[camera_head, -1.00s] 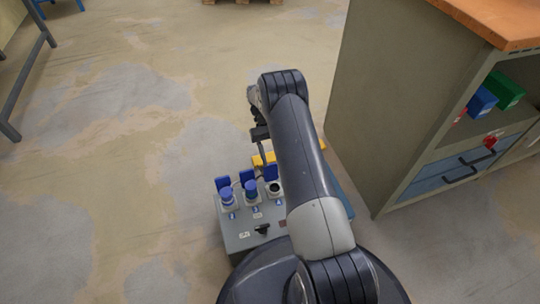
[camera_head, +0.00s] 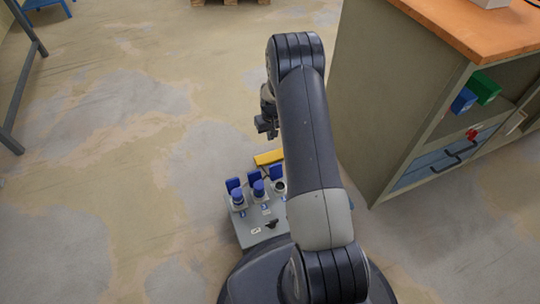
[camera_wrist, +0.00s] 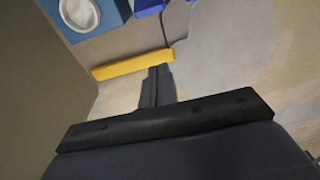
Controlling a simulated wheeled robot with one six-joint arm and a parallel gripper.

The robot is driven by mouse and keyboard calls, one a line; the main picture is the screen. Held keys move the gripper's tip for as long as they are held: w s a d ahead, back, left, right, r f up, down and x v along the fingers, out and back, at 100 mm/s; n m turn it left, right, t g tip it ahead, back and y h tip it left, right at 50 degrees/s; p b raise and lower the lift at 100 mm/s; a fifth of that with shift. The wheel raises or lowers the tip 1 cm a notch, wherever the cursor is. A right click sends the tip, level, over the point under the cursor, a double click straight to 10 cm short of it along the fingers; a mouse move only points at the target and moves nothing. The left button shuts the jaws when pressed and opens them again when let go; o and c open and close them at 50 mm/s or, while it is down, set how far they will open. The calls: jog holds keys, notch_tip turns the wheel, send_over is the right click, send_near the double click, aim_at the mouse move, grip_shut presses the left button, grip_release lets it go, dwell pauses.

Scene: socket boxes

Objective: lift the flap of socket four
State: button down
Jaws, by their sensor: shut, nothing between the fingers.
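The grey socket box (camera_head: 246,232) stands on the floor at centre in the head view. It has blue flaps standing up along its back, such as the left one (camera_head: 233,184). Two sockets hold blue-capped plugs (camera_head: 237,195), and the socket right of them (camera_head: 280,186) looks empty. My arm covers the box's right part, so I cannot make out socket four there. In the wrist view, a blue panel with a white round part (camera_wrist: 79,14) is cut off at top left. My gripper (camera_head: 267,127) is shut and empty, above and behind the box; its fingers show in the wrist view (camera_wrist: 158,84).
A yellow bar (camera_head: 268,158) lies behind the box; it also shows in the wrist view (camera_wrist: 133,63). A thin dark cable (camera_wrist: 163,30) runs near it. A cabinet with an orange top (camera_head: 462,37) stands to the right.

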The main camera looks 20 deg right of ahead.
aim_at(276, 171)
notch_tip(276, 171, down, 11)
jog(key=s+b, duration=0.3)
jog(key=b, duration=0.1)
jog(key=shift+f, duration=0.1)
dwell(0.4)
